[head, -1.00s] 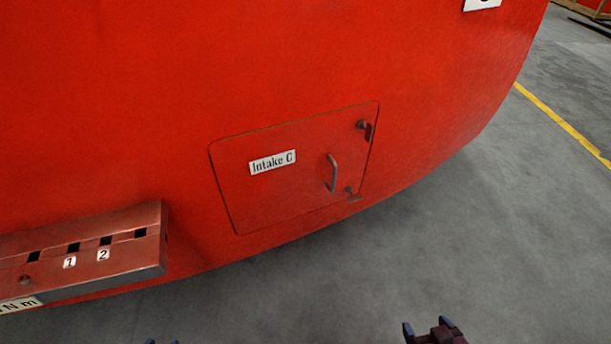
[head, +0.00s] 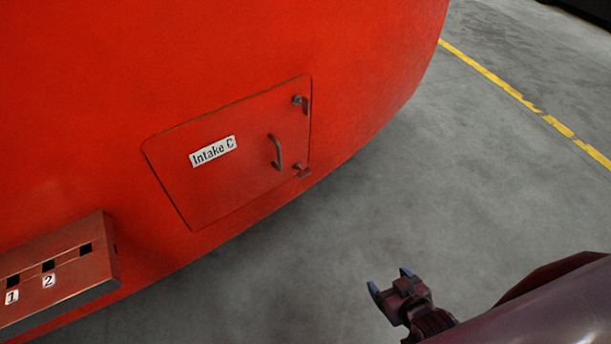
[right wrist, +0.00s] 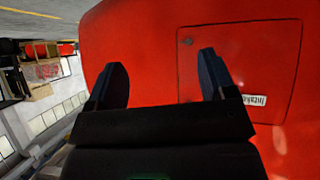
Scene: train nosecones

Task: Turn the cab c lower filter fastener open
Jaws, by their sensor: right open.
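The red hatch labelled Intake C (head: 240,165) is closed in the red nosecone. It has a curved handle (head: 276,152) near its right edge. The upper fastener (head: 298,100) is at its top right corner, and the lower fastener (head: 301,170) is at its bottom right corner. My right gripper (head: 390,282) is open and empty, below and right of the hatch and apart from it. In the right wrist view the open fingers (right wrist: 165,80) show, with the hatch (right wrist: 270,60) behind and partly hidden by them. My left gripper is out of view.
A red box (head: 75,265) with dark slots and tags 1 and 2 juts from the nosecone at the lower left. Grey floor (head: 400,190) is clear right of the nosecone. A yellow line (head: 500,88) crosses it.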

